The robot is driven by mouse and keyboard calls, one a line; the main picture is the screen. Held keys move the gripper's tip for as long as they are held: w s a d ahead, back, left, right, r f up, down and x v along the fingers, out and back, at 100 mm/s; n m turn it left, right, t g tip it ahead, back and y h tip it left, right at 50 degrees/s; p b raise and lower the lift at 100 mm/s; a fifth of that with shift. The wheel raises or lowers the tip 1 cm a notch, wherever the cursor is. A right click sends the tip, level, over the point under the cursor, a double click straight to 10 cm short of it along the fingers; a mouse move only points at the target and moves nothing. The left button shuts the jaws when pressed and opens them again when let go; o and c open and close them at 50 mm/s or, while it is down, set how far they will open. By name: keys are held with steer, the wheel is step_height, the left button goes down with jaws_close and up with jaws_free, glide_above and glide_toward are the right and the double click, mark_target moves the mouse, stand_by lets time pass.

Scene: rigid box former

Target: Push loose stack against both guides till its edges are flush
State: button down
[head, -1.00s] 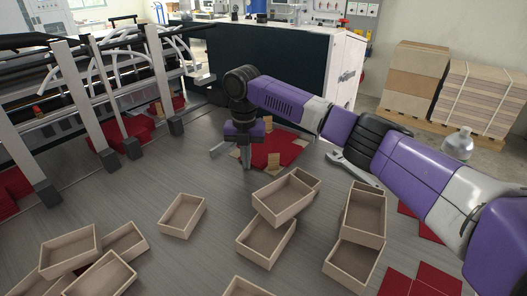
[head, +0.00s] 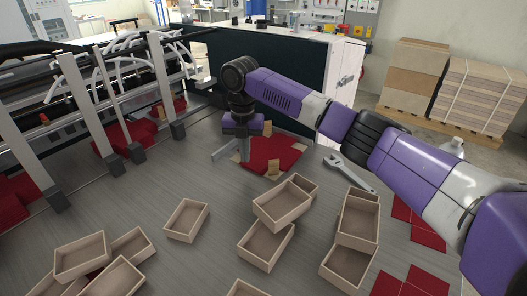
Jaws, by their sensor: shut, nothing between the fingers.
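A loose stack of red sheets (head: 280,153) lies on the grey table, its outline uneven, with tan pieces (head: 273,168) at its edges. A thin grey metal piece (head: 224,153), perhaps a guide, lies just left of it; I cannot make out a second guide. My gripper (head: 245,163) points down at the left edge of the stack, between it and the grey piece. Its fingers are shut with nothing held. I cannot tell whether they touch the sheets. My gripper and wrist hide part of the stack's left and far side.
Several open tan boxes (head: 186,220) stand across the near table. A wrench (head: 348,174) lies right of the stack. Flat red blanks (head: 419,224) lie at the right. A machine with grey posts (head: 120,118) lines the left. A dark panel (head: 290,90) stands behind.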

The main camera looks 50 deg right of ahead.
steer(key=r+p, duration=0.3)
steer(key=shift+a+r, duration=0.3)
steer(key=shift+r, duration=0.1)
steer(key=shift+s, duration=0.1)
